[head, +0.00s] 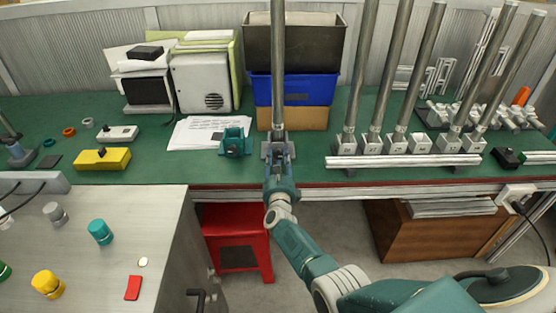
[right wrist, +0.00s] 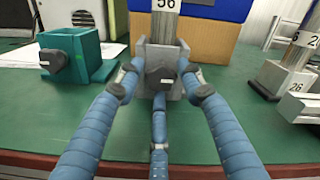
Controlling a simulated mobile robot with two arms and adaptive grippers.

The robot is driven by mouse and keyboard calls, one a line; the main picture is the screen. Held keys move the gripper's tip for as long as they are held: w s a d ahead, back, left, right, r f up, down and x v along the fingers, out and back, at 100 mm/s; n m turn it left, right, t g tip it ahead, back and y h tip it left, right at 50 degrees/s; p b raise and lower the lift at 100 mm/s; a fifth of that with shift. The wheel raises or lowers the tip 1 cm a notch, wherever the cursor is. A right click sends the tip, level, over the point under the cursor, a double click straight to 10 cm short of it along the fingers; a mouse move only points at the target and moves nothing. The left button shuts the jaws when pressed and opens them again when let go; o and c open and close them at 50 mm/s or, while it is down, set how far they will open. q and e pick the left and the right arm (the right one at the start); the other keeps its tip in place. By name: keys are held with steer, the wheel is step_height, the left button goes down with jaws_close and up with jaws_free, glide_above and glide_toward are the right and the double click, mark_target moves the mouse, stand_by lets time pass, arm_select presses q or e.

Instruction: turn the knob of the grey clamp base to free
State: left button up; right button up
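The grey clamp base (right wrist: 160,56) stands on the green bench, holding an upright metal post with a "56" label (right wrist: 166,5). Its dark knob (right wrist: 160,70) faces me in the right wrist view. In the head view the base (head: 277,137) is partly hidden behind my right gripper (head: 279,168). My right gripper's blue fingers (right wrist: 160,85) are spread, one on each side of the knob, with a third below it. They are open; I cannot tell whether any tip touches the base. My left gripper is not in view.
A teal clamp base (head: 234,142) with a dark knob stands just left. Several numbered posts on bases (head: 394,143) stand to the right, behind a long metal bar (head: 403,161). Stacked bins (head: 296,90) are behind. A red stool (head: 236,230) is below the bench.

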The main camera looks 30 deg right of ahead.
steer(key=c, duration=0.9)
